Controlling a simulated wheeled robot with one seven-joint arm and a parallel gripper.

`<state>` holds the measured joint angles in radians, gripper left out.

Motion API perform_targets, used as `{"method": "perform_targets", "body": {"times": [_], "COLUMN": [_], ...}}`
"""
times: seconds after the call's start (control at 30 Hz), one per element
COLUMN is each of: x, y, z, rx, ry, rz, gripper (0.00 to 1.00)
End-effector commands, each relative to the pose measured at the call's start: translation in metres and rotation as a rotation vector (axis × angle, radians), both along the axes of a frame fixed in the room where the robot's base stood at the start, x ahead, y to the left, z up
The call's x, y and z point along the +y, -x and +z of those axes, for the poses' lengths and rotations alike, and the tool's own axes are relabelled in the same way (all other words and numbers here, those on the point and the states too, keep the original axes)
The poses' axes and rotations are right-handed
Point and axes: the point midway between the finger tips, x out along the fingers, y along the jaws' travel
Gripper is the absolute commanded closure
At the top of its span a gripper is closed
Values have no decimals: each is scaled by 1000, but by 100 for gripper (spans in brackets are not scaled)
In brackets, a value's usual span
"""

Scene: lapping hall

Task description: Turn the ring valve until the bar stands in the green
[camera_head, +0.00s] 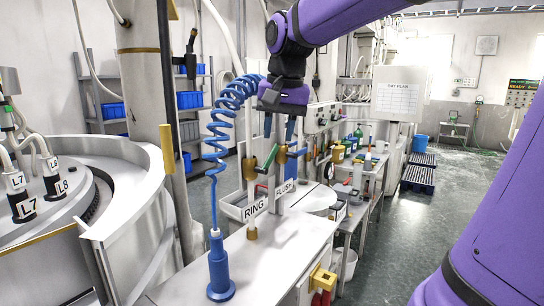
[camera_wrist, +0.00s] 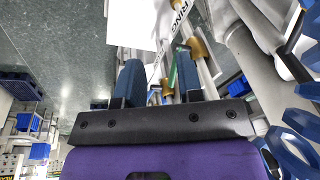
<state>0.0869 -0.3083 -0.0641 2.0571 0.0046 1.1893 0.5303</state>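The ring valve (camera_head: 249,168) is a brass body on a post behind the white RING label (camera_head: 255,209). A slanted green handle (camera_head: 268,158) rises to its right. In the wrist view a brass valve (camera_wrist: 198,47) and green handle (camera_wrist: 178,62) show beyond my fingers, near the RING label (camera_wrist: 181,9). I cannot make out a green zone.
A coiled blue hose (camera_head: 220,125) hangs left of the valves above a blue nozzle (camera_head: 220,268) on the white bench (camera_head: 270,262). A round machine (camera_head: 120,190) stands at left. A side bench (camera_head: 362,172) with bottles stands behind right. Floor (camera_head: 400,245) is clear at right.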

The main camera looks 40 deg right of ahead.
Motion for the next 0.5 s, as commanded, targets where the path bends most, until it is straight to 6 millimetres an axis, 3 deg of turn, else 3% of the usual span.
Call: {"method": "perform_targets", "body": {"times": [0.1, 0.3, 0.5], "x": [-20, -51, -70], "y": [-38, -89, -116], "z": [7, 11, 10], "rx": [60, 145, 190], "ry": [-27, -53, -61], "rz": [-152, -384, -517], "gripper": [66, 66, 66]}}
